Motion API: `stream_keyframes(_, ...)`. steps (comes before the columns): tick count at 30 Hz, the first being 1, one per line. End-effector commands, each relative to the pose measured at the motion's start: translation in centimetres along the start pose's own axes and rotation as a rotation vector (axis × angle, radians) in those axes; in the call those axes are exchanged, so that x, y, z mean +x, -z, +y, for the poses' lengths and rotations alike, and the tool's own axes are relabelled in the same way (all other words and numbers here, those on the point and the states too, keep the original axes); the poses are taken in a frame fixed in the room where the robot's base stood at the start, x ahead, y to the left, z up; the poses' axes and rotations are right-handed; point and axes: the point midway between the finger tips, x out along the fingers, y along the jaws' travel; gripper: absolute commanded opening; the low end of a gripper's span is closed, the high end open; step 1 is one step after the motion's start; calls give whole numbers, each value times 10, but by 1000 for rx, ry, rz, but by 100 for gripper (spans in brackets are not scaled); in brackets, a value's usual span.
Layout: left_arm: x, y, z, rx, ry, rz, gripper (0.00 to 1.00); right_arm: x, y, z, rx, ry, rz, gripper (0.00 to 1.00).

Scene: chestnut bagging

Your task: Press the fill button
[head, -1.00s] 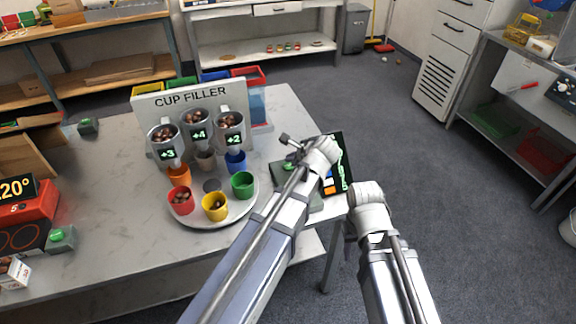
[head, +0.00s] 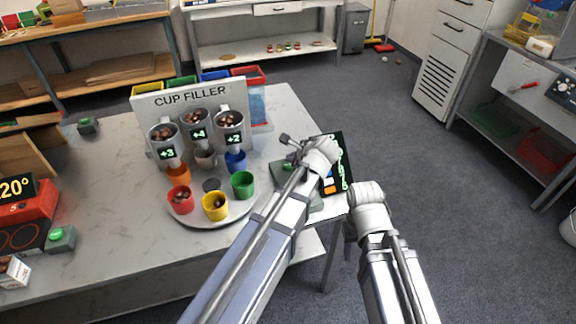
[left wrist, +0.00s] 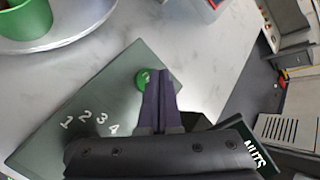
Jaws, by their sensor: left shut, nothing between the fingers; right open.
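The fill button is a small round green button (left wrist: 143,79) on a grey-green panel (left wrist: 60,150) marked 1, 2, 3, 4 in the left wrist view. My left gripper (left wrist: 160,74) is shut and empty, its fingertips beside the button and covering its right edge. I cannot tell whether they touch it. In the head view the left gripper (head: 289,141) is over the far part of the panel (head: 283,170), and the button is hidden there. The cup filler (head: 190,98) has three chestnut hoppers above a round tray (head: 228,216) of coloured cups. My right gripper's fingers are not visible.
A dark screen (head: 343,160) stands just right of the panel. A green cup (head: 243,185) and a yellow cup (head: 215,206) are on the tray, left of my left arm. The table's left middle (head: 110,210) is clear.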

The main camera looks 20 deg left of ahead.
Motion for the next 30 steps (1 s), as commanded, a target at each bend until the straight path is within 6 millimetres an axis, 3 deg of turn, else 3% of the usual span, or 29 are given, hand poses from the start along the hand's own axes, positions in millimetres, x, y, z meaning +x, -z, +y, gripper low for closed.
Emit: stream_keyframes(30,8,6,6,0,0,0,0,11,1,-1,0,0,0,50)
